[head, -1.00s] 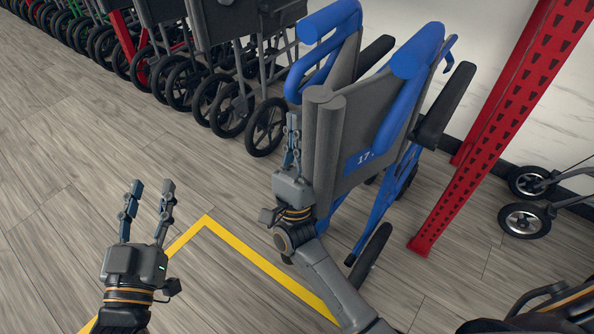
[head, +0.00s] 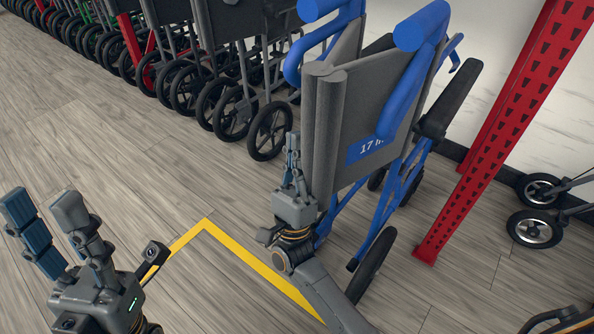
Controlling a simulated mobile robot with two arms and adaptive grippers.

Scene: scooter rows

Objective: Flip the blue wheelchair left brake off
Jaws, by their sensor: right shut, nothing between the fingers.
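The blue wheelchair (head: 388,118) stands partly folded right of the centre, with blue frame tubes, blue push handles and a grey seat back. A blue label with "17" shows on its back. Its brake lever cannot be made out. My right gripper (head: 292,148) is shut and empty, upright beside the left edge of the wheelchair's grey back; whether it touches cannot be told. My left gripper (head: 42,215) is open and empty at the lower left, large and near the camera, well away from the wheelchair.
A row of folded wheelchairs (head: 235,60) stands at the back left. A red perforated post (head: 490,140) rises right of the blue wheelchair, with small wheels (head: 534,228) beyond it. Yellow tape (head: 250,262) marks the floor. The floor at left is clear.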

